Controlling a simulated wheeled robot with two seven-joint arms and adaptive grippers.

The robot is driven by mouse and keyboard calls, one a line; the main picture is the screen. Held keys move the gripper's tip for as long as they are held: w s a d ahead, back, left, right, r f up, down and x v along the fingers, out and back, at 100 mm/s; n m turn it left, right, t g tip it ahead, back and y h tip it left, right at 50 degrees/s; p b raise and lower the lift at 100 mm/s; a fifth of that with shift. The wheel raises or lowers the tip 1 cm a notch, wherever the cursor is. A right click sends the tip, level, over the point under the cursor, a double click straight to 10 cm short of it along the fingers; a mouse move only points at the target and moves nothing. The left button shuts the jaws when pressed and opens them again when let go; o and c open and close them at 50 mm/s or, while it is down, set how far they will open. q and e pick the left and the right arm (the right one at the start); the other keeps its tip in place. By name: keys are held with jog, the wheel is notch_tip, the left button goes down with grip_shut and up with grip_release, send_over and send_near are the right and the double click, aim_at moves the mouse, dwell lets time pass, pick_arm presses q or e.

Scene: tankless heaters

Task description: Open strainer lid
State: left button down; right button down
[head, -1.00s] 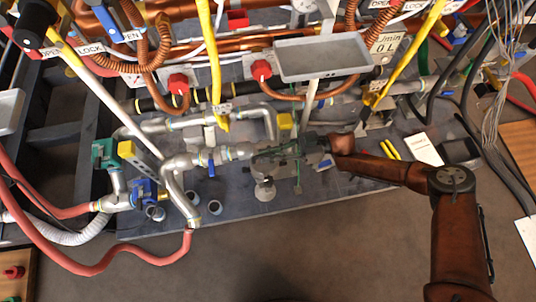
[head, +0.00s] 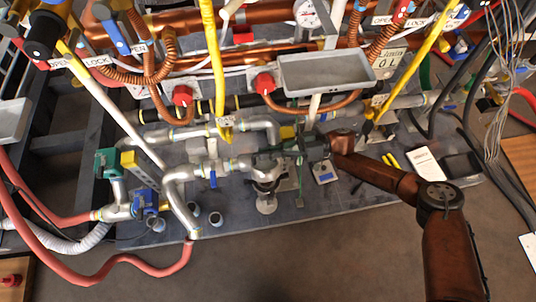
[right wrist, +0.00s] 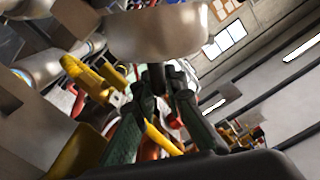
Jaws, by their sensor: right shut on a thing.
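The strainer (head: 264,166) is a silver fitting in the lower pipe run, near the middle of the head view. A dark round part, which looks like its lid (head: 266,187), is at its lower end, above a round stand. My right gripper (head: 286,157) reaches in from the right, beside the strainer. In the right wrist view its dark green fingers (right wrist: 163,88) close in on a small dark part below a pale rounded body (right wrist: 155,34). The fingers look shut on the lid, though the contact is partly hidden. My left gripper is not in view.
A grey tray (head: 325,72) hangs above my right gripper. Yellow-handled levers (head: 215,60) and red knobs (head: 182,95) stand among the pipes behind. A red hose (head: 110,264) curves at lower left.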

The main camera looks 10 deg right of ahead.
jog(key=shift+w+f, duration=0.15)
jog(key=shift+f, duration=0.05)
dwell(0.3)
jog(key=c, duration=2.2)
grip_release()
jog(key=shift+o, duration=1.1)
jog(key=d, duration=1.2)
